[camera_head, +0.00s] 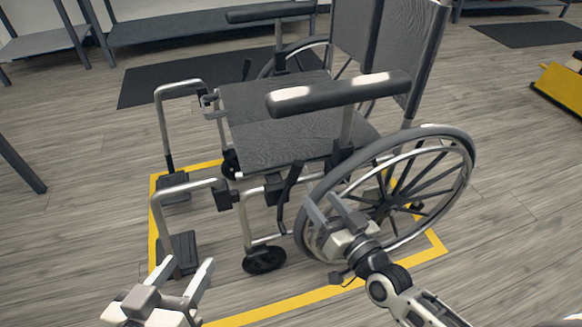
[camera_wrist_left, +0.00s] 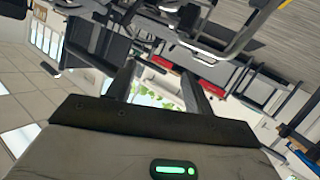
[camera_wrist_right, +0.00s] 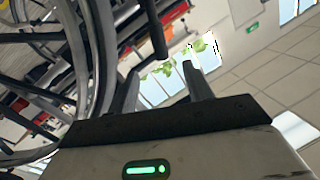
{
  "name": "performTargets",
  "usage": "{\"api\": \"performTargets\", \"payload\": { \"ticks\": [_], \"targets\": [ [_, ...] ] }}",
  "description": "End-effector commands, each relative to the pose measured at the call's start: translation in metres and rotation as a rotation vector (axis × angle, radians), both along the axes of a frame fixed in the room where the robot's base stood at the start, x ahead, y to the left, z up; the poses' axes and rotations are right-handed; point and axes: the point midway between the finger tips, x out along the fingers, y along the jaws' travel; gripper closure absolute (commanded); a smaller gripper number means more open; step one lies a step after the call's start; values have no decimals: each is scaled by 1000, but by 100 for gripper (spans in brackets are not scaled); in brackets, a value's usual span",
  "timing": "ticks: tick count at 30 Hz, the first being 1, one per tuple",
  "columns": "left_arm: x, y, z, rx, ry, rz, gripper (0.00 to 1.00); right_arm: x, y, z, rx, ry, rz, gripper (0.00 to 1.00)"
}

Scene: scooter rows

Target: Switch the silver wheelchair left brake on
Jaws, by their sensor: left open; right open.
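The silver wheelchair (camera_head: 262,118) stands facing left, its near side towards me. A dark brake lever (camera_head: 289,182) rises in front of the near large wheel (camera_head: 462,165), its top tilted slightly right. My right gripper (camera_head: 325,204) is open and empty at the front of that wheel, a little below and right of the lever. In the right wrist view, a dark rod (camera_wrist_right: 155,28), probably the lever, extends towards the space between the fingers (camera_wrist_right: 160,85), with the wheel at left. My left gripper (camera_head: 189,270) is open and empty near the near footrest (camera_head: 182,253).
A yellow floor outline (camera_head: 270,308) surrounds the wheelchair. The near armrest (camera_head: 338,94) and front caster (camera_head: 264,259) are close to my right gripper. Grey benches (camera_head: 195,27) stand at the back. A yellow object (camera_head: 562,85) lies at far right.

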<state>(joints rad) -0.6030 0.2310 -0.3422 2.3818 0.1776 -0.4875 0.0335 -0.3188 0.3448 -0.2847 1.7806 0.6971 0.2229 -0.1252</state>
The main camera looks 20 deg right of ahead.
Motion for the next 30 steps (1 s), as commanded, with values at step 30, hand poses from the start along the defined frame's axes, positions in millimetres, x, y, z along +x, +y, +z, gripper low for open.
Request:
{"api": "performTargets", "payload": {
  "ticks": [30],
  "targets": [
    [4, -10, 11, -188, -31, -7, 48, 128, 32, 0, -1, 2, 1, 50]
  ]
}}
